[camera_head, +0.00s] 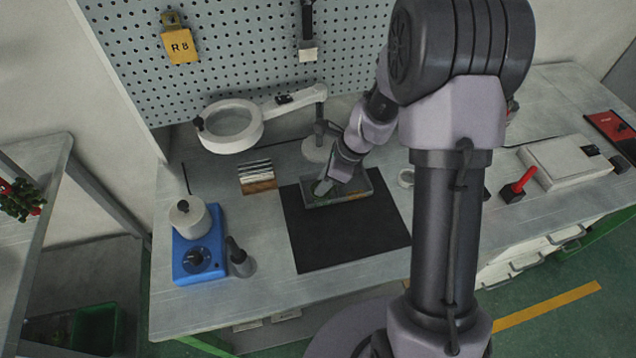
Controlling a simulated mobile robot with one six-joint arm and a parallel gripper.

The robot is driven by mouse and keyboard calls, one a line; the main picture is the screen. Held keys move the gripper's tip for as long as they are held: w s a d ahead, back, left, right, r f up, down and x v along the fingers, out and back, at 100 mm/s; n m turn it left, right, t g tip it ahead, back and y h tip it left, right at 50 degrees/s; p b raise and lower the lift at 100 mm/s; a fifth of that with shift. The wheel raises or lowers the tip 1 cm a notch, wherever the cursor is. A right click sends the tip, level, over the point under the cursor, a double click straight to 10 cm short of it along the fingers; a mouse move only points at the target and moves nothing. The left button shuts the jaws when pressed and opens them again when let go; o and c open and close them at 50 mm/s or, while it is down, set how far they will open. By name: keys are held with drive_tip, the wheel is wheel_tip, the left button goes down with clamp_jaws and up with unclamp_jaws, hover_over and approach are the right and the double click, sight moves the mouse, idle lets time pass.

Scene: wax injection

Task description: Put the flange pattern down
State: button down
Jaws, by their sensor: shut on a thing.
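My gripper (328,183) reaches down from the right into the left part of a shallow grey tray (352,199) on the bench. It is shut on a small green piece, which I take for the flange pattern (319,188). The piece shows only in part at the fingertips, low over the tray floor. I cannot tell whether it touches the floor.
A black mat (348,241) lies clear in front of the tray. A magnifier lamp (231,127) stands behind it. A blue wax pot unit (199,254) and a small dark tool holder (241,262) stand at left. A tool block (257,178) lies left of the tray.

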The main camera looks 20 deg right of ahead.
sight(319, 182)
drive_tip(key=shift+w+a+f, duration=0.1)
drive_tip(key=shift+w, duration=0.5)
drive_tip(key=shift+w+a+f, duration=0.1)
drive_tip(key=shift+w, duration=0.45)
drive_tip(key=f+b, duration=0.1)
drive_tip(key=f, duration=0.1)
drive_tip(key=f+b, duration=0.1)
drive_tip(key=shift+w+f+b, duration=0.25)
drive_tip(key=shift+f+b, duration=0.1)
drive_tip(key=shift+f, duration=0.05)
drive_tip(key=shift+r, duration=0.2)
drive_tip(key=shift+f, duration=0.1)
drive_tip(key=c, duration=1.1)
unclamp_jaws()
